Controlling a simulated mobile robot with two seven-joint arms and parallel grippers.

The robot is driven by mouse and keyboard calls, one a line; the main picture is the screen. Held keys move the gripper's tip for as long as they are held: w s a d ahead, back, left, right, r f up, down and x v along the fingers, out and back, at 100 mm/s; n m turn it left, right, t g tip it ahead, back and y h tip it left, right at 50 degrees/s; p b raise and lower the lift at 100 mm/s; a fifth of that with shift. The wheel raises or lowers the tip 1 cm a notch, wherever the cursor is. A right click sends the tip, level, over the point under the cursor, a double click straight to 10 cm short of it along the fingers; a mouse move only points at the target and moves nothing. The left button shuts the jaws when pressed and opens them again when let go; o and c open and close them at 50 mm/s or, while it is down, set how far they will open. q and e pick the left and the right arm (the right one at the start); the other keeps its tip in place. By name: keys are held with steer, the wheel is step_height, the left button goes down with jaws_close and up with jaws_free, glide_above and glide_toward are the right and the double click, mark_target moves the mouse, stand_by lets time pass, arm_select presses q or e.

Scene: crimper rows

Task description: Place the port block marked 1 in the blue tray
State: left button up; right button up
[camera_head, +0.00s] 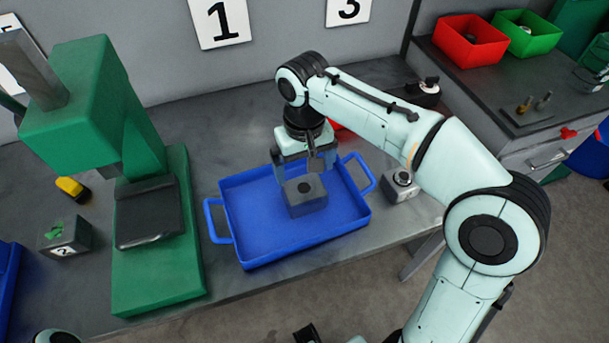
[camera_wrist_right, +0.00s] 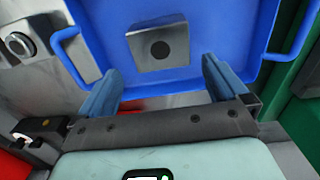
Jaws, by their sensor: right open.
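The blue tray (camera_head: 245,253) lies on the grey bench; in the wrist view its floor and rim (camera_wrist_right: 262,40) show too. A grey block with a dark round hole (camera_head: 306,196) sits inside the tray, right of its middle. No number shows on its visible faces, so I cannot tell its mark. The wrist view shows the same block (camera_wrist_right: 158,60) beyond the fingertips. My right gripper (camera_head: 303,172) is above the tray, just behind the block. Its fingers (camera_wrist_right: 160,80) are spread apart with nothing between them. My left gripper is out of view.
A green press (camera_head: 160,250) stands left of the tray. A grey block with a round top fitting (camera_head: 402,187) stands close to the tray's right side. Red (camera_head: 470,42) and green (camera_head: 527,35) bins are back right.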

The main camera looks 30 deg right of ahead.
step_height(320, 180, up, 5)
steer(key=shift+f+p, duration=0.1)
steer(key=shift+p, duration=0.35)
stand_by(0.3)
